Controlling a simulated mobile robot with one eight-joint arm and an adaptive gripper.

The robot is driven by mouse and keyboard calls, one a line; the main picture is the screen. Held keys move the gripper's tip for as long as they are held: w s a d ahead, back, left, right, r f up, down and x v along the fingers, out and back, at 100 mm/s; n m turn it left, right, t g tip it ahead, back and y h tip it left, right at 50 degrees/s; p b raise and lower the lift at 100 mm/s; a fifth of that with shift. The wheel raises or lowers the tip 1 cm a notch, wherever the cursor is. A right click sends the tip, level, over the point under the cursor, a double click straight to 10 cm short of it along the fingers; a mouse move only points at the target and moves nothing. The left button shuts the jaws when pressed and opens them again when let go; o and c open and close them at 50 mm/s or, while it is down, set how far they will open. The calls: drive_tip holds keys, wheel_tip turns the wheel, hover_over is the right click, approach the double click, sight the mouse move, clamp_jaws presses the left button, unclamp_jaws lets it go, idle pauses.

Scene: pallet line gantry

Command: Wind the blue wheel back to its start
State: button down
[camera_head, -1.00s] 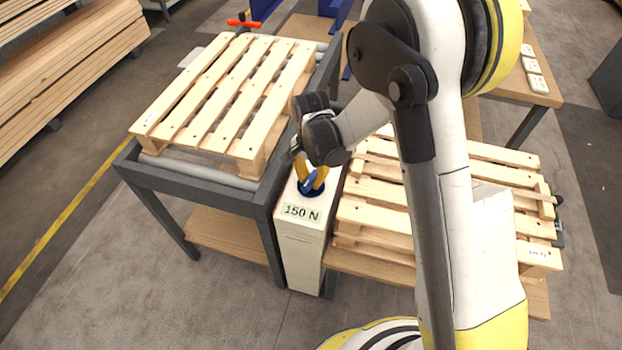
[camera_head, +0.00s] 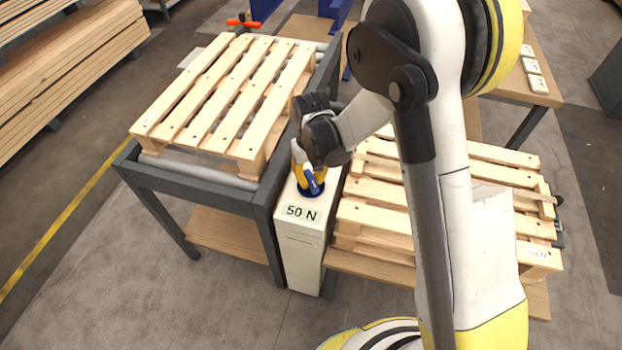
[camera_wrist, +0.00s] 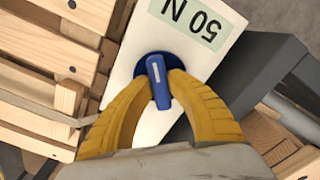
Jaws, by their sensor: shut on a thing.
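A wooden pallet (camera_head: 232,95) lies on a dark roller table (camera_head: 215,192) left of the box. More pallets (camera_head: 375,217) are stacked to the right, close to my arm. A red-orange handle (camera_head: 243,23) is at the table's far end. Open floor lies in front.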

sight(311, 178)
drive_tip(key=n, duration=0.5)
drive_tip(key=shift+n, duration=2.6)
drive_tip(key=c, duration=1.3)
unclamp_jaws()
wheel_tip(311, 178, up, 12)
